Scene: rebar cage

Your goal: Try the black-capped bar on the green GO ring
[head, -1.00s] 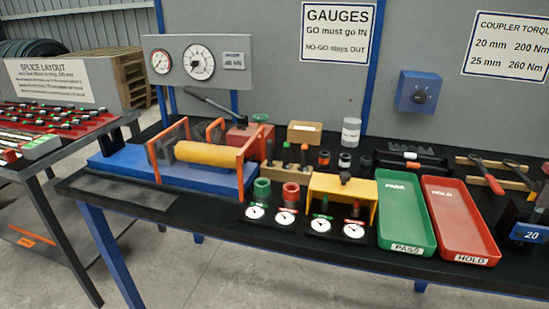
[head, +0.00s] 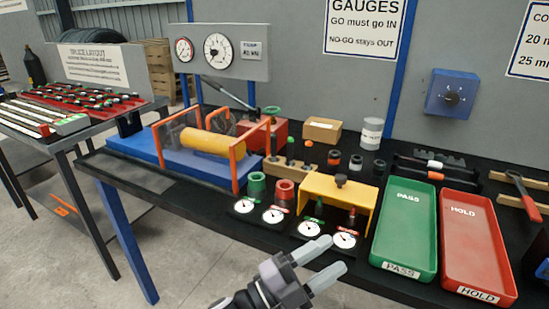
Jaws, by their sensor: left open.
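The green GO ring (head: 256,187) stands on a small black base behind a round white dial (head: 243,206), near the bench's front edge. A red ring (head: 285,192) stands beside it on the right. Dark bars with coloured ends lie on the left table's red rack (head: 75,97); they are too small for me to pick out one black-capped bar for sure. My left gripper (head: 338,254) is open and empty, in front of the bench edge, nearer to me and to the right of the rings. My right gripper is out of view.
Green PASS (head: 404,229) and red HOLD (head: 478,248) trays lie further right. A blue fixture with a yellow cylinder (head: 212,143) and orange frames stands left. A floor gap separates the tables.

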